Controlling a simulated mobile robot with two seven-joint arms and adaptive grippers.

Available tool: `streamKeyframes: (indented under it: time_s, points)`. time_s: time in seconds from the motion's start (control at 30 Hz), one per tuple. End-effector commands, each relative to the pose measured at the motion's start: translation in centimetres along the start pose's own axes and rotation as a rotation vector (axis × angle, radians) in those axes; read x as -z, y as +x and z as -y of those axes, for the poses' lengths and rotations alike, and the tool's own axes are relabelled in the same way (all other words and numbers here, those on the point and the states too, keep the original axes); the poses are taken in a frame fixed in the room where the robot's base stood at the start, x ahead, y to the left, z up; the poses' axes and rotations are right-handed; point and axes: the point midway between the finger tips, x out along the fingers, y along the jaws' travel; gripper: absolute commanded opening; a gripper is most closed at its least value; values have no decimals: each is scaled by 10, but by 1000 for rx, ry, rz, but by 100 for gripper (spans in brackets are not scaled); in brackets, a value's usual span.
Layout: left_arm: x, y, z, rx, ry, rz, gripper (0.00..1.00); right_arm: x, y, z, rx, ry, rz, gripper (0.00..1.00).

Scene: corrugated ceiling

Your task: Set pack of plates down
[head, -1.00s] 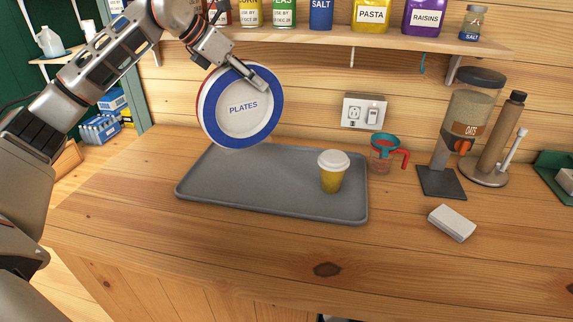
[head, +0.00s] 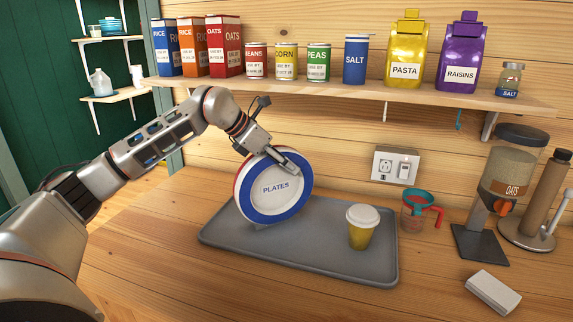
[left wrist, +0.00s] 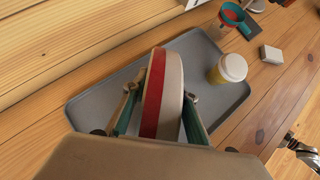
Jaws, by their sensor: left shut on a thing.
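The pack of plates (head: 275,188) is a round white disc with a blue rim, a red band and the label PLATES. It stands on edge, tilted, over the left part of the grey tray (head: 330,262). Its lower edge is at or very near the tray surface; I cannot tell if it touches. My left gripper (head: 283,163) is shut on its upper edge. In the left wrist view the pack (left wrist: 161,95) sits between the two fingers, above the tray (left wrist: 90,105).
A yellow cup with a white lid (head: 362,228) stands on the tray's right part. A measuring cup with a teal funnel (head: 417,210), an oats dispenser (head: 505,180) and a white block (head: 493,293) are to the right. A shelf (head: 350,92) of packages overhangs behind.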

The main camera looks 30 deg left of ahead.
Motion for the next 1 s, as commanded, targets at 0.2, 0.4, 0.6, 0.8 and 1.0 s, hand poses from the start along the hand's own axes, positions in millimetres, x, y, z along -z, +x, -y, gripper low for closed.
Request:
streamKeyframes:
  time_s: [0.2,0.4,0.6,0.8,1.0]
  points:
    - [-2,-2,0,-2,2,6,0,1,0,0,0,1,-1,0]
    - [1,1,0,-1,0,2,40,0,0,0,0,1,0,0]
    - [1,1,0,-1,0,3,44,0,0,0,0,1,0,0]
    - [-1,-1,0,-1,1,3,44,1,0,0,0,1,0,0]
    - [-1,-25,-1,-4,1,4,44,1,0,0,0,0,0,0]
